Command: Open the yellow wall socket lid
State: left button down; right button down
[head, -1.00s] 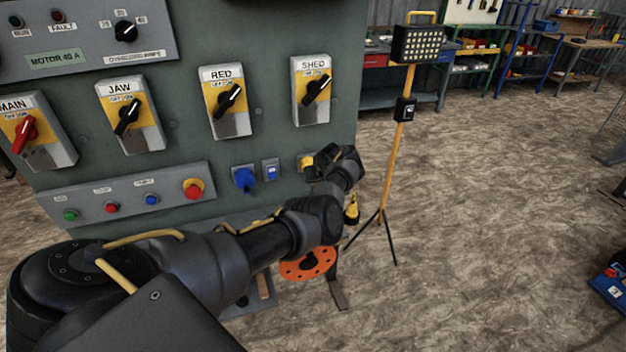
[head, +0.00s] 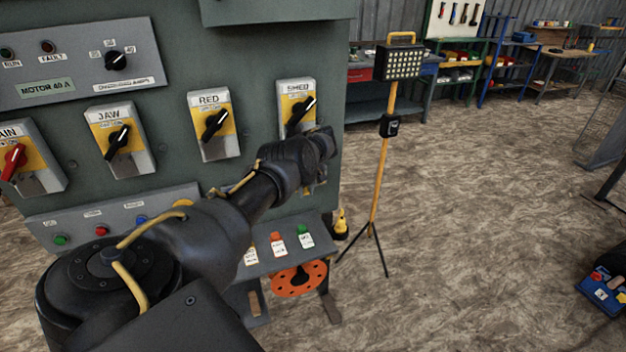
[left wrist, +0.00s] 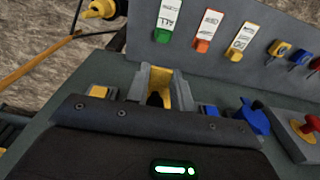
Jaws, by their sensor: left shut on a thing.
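My left gripper (head: 317,178) is at the lower right part of the grey-green control panel, below the SHED switch. In the left wrist view its grey fingers (left wrist: 160,88) are shut around a yellow piece (left wrist: 161,95), which looks like the yellow socket lid. The dark gripper body covers the lower part of that view, so the socket behind is mostly hidden. How far the lid is tilted I cannot tell. In the head view my left arm hides the socket. My right gripper is not in view.
Beside the gripper in the left wrist view are a blue switch (left wrist: 209,109) and a blue socket (left wrist: 255,117). A lower shelf holds several coloured tags (head: 277,242). An orange disc (head: 299,279) hangs below. A work lamp (head: 381,150) stands to the right, with open floor beyond.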

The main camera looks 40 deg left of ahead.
pick_arm(q)
jog(key=c, duration=1.2)
grip_release()
jog(key=shift+r, duration=0.25)
notch_tip(320, 180, up, 10)
jog(key=shift+s+d, duration=0.25)
jog(key=shift+d, duration=0.15)
